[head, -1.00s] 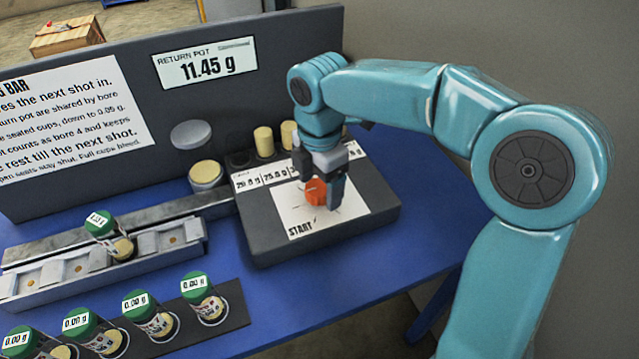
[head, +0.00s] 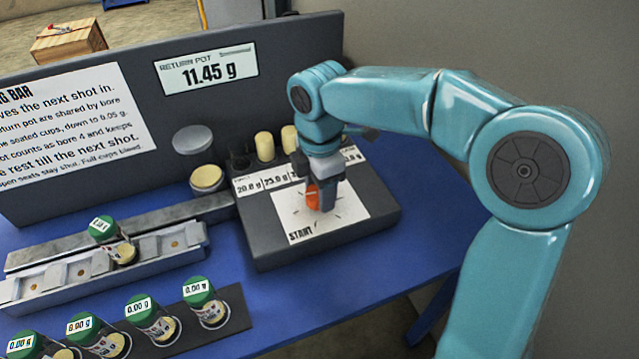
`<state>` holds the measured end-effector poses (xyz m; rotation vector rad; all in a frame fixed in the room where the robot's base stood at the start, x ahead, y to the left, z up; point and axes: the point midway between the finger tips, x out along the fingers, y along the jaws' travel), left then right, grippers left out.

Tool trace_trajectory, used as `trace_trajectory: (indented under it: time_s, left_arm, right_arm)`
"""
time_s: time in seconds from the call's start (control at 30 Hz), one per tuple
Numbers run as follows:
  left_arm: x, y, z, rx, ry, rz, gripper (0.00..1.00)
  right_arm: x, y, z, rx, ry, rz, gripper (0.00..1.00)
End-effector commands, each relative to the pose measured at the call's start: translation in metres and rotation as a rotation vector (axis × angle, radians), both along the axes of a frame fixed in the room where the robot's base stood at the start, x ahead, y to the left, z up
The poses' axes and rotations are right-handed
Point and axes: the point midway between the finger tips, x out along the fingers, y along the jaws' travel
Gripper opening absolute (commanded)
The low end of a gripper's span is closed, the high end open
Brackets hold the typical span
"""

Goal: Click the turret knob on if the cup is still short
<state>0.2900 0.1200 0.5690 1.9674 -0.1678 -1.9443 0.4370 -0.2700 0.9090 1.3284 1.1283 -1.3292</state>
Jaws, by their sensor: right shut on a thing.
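The orange turret knob (head: 313,196) sits on a white dial plate (head: 343,216) marked START, on a dark box. My right gripper (head: 320,198) is shut on the knob from above and hides part of it. A green-capped cup (head: 113,243) with a small readout, too small to read surely, stands in the metal rail at left. Several other green-capped cups, one of them at the right end (head: 206,303), stand in the front rack and read 0.00 g. The return pot display (head: 207,72) reads 11.45 g. My left gripper is not in view.
A sign board (head: 70,125) stands at the back left. A round pot (head: 207,178) with an open lid stands between rail and knob box. Several pale cylinders, such as one (head: 265,146), stand behind the dial. The blue table (head: 330,300) is clear in front of the box.

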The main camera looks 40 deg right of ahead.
Motion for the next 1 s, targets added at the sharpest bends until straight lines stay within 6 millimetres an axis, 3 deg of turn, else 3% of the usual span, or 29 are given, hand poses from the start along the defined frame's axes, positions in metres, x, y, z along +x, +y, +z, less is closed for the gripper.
trace_trajectory:
  time_s: [0.6,1.0]
  left_arm:
    - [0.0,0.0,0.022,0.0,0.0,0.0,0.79]
    - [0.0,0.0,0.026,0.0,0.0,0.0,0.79]
  right_arm:
    - [-0.001,0.0,0.002,-0.001,-0.001,-0.563,0.23]
    - [-0.001,0.0,0.002,-0.001,-0.003,-0.797,0.23]
